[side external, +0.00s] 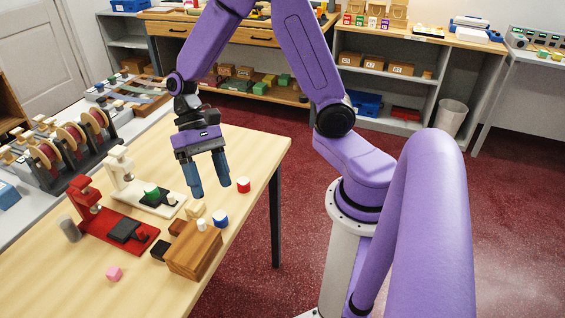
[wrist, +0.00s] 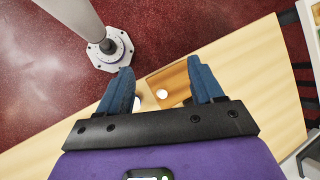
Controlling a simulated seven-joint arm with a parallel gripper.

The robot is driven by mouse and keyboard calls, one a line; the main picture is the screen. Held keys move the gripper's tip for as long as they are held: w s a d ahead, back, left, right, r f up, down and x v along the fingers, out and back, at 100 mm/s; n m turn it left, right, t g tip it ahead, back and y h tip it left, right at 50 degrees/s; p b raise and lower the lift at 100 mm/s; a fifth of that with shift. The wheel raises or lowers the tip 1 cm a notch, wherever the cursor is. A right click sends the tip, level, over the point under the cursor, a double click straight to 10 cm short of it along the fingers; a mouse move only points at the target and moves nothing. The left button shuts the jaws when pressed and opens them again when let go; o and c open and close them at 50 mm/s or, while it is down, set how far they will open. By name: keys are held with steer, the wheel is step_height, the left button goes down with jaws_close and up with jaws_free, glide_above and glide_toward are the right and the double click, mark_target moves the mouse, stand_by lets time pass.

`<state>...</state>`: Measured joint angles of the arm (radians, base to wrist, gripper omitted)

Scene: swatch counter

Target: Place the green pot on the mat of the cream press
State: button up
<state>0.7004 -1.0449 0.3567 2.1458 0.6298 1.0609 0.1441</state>
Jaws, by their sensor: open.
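The cream press (side external: 124,178) stands on the table, its flat base reaching toward my gripper. The green pot (side external: 151,190) sits over the dark mat (side external: 154,203) on that base, apart from my gripper; the picture is too small to show its exact contact with the mat. My gripper (side external: 210,190) is open and empty, pointing down above the table to the right of the cream press. In the wrist view its two blue fingers (wrist: 160,77) are spread wide, with nothing held between them. The green pot and cream press are not visible in the wrist view.
The red press (side external: 88,200) stands in front of the cream one. A wooden block (side external: 190,255) with a white piece (side external: 201,225) on top lies near the table edge, also in the wrist view (wrist: 176,80). Blue (side external: 220,219) and red (side external: 243,186) pots stand nearby.

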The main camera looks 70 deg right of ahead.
steer(key=s+d+r+n+t+h, duration=0.2)
steer(key=s+n, duration=0.5)
steer(key=s+d+r+n+t+h, duration=0.2)
steer(key=s+r+n+t, duration=0.1)
steer(key=s+n, duration=0.4)
steer(key=shift+s+n+t, duration=0.15)
steer(key=shift+n+t, duration=0.15)
steer(key=shift+n, duration=0.3)
